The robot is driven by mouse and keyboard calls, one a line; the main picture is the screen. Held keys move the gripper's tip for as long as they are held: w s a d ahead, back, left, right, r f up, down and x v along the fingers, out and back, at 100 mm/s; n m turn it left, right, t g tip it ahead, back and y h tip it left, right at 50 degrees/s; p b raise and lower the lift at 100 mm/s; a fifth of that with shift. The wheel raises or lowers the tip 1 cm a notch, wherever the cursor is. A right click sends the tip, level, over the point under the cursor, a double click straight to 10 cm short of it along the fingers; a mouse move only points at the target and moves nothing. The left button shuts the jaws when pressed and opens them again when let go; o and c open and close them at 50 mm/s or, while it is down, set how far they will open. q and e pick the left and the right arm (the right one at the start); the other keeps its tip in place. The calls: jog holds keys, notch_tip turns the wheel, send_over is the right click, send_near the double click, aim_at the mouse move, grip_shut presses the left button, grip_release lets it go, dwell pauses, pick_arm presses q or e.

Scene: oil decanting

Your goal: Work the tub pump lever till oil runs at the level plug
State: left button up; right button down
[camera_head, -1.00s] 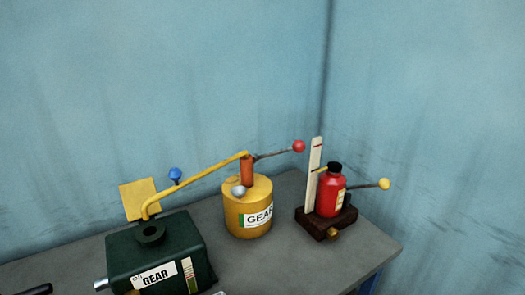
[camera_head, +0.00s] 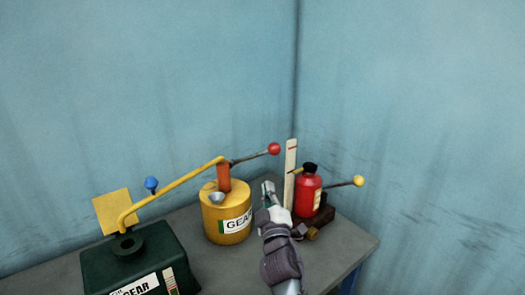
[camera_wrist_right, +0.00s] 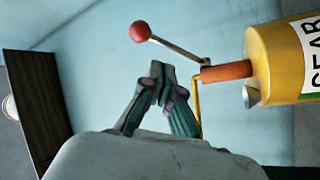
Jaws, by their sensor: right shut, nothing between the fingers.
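The yellow tub (camera_head: 226,228) labelled GEAR stands on the grey bench, with an orange pump column (camera_head: 223,178) on top. The pump lever, with a red ball knob (camera_head: 274,148), slants up to the right. A yellow delivery pipe (camera_head: 175,192) runs left from the column to the opening of the dark green gear box (camera_head: 140,262). My right gripper (camera_head: 268,188) is shut and empty, right of the tub and below the red knob. In the right wrist view its closed fingertips (camera_wrist_right: 160,72) are apart from the lever and red knob (camera_wrist_right: 140,32). My left gripper is not in view. The level plug cannot be made out.
A blue knob (camera_head: 151,184) and yellow plate (camera_head: 114,211) are near the gear box.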

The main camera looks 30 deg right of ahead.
notch_tip(320, 180, up, 5)
jog(key=w+a+n+t+y, duration=0.1)
jog(key=w+n+t, duration=0.2)
notch_tip(320, 180, up, 4)
jog(key=p, duration=0.2)
send_over(256, 155)
jog(key=s+a, duration=0.3)
jog(key=s, duration=0.1)
jog(key=d+f, duration=0.1)
jog(key=s+d+f, duration=0.1)
jog(key=d, duration=0.1)
jog(key=shift+d+f, duration=0.1)
jog(key=shift+f, duration=0.05)
